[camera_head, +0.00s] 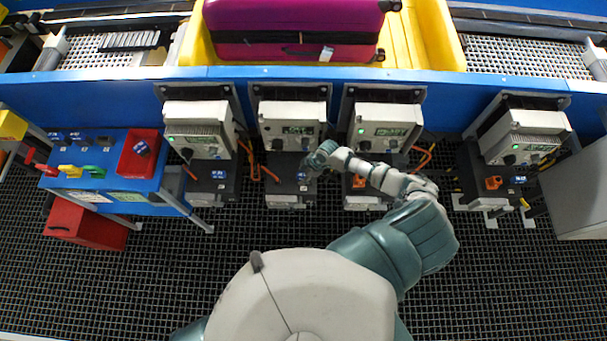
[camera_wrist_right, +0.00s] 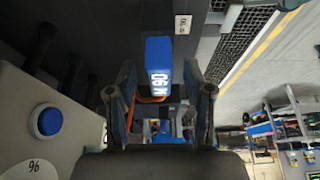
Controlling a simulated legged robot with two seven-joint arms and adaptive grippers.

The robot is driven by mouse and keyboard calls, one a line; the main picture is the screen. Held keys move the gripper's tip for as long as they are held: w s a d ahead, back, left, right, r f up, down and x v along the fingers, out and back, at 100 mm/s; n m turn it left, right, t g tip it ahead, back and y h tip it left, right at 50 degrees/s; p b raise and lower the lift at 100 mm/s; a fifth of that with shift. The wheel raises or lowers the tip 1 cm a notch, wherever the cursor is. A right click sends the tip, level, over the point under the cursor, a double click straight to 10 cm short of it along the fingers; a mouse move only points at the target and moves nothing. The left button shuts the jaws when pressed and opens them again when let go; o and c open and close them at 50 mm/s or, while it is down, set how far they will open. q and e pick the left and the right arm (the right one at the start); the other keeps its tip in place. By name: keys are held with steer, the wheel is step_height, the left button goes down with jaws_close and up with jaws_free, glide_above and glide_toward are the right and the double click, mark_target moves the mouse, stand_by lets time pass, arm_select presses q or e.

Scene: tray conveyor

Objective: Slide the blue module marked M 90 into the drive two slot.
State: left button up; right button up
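The blue module marked M 90 (camera_wrist_right: 158,65) shows in the right wrist view between the two fingers of my right gripper (camera_wrist_right: 163,85). Gaps show on both sides of it, and the fingers are apart. In the head view my right gripper (camera_head: 312,163) is low over the dark base of the second drive from the left (camera_head: 292,120). A small blue piece (camera_head: 301,176) shows just beside the gripper on that base, likely the same module. How deep it sits in the slot cannot be told. My left gripper is out of view.
Other drives stand at left (camera_head: 198,130), right of centre (camera_head: 386,127) and far right (camera_head: 525,135). A blue side table (camera_head: 120,170) holds a red bin (camera_head: 139,153) and tools. A yellow tray (camera_head: 430,40) with a magenta suitcase (camera_head: 292,25) is behind.

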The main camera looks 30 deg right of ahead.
steer(key=v, duration=1.2)
